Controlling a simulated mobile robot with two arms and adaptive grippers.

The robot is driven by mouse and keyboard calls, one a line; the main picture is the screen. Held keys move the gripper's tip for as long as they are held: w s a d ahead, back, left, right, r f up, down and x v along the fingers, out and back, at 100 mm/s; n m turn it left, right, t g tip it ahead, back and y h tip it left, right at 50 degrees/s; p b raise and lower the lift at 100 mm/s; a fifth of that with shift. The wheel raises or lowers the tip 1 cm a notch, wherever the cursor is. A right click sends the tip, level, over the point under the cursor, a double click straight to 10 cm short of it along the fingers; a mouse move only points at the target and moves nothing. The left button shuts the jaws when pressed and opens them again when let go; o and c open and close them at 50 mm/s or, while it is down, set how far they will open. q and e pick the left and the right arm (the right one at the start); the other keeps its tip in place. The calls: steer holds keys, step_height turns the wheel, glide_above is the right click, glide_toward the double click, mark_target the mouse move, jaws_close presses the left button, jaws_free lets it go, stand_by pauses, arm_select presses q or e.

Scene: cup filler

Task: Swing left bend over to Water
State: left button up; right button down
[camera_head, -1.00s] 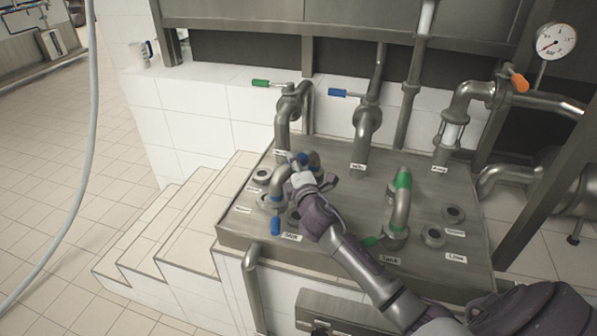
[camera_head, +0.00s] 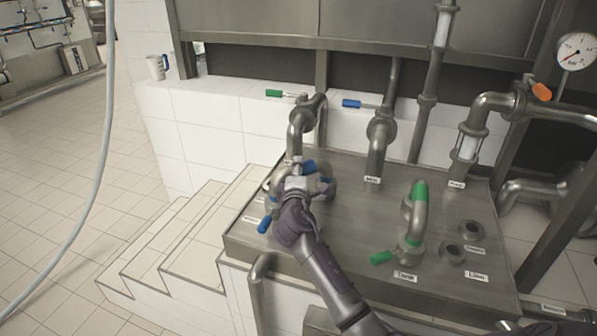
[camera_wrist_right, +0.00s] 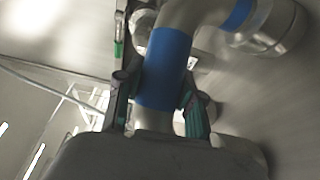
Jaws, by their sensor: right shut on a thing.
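The left bend is a steel pipe elbow with blue bands (camera_head: 309,167) on the left of the steel panel. A blue handle (camera_head: 264,224) sticks out at its lower left. My right gripper (camera_head: 305,183) is shut on the bend and hides much of it. In the wrist view its fingers (camera_wrist_right: 158,98) lie on both sides of the blue-banded pipe (camera_wrist_right: 166,68). The ports and labels around the bend are mostly hidden, and I cannot read a Water label. My left gripper is out of view.
A green-banded bend (camera_head: 416,212) with a green handle stands on the steel panel (camera_head: 345,240) to the right, by the Tank label. Fixed pipes (camera_head: 378,150) rise behind. Tiled steps (camera_head: 205,230) lie to the left. A hose (camera_head: 100,150) hangs at far left.

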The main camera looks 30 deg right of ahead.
steer(key=c, duration=0.7)
jaws_free()
steer(key=v, duration=1.2)
steer(key=shift+f, duration=0.1)
